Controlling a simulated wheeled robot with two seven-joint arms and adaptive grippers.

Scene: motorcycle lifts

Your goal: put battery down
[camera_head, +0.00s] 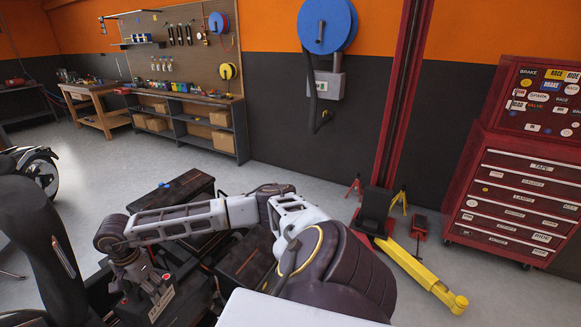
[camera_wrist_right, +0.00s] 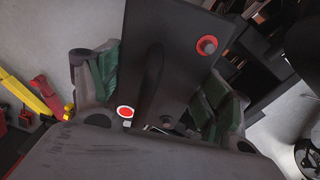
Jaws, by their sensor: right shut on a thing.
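The battery (camera_wrist_right: 185,25) is a dark box with a red-ringed terminal near one corner. In the right wrist view my right gripper (camera_wrist_right: 158,85) has its green-padded fingers on both sides of it, shut on it. In the head view my right arm reaches left across the lower middle. There my right gripper (camera_head: 146,287) points down among dark parts at the lower left. The battery's outline is hard to separate from these parts there, and I cannot tell whether its underside touches anything. My left gripper is not in view.
A black case (camera_head: 180,188) lies beyond my right arm. A motorcycle wheel (camera_head: 40,172) stands at the far left. A yellow jack handle (camera_head: 420,272) and a red tool chest (camera_head: 520,190) are at the right. Open floor lies before the shelf (camera_head: 185,125).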

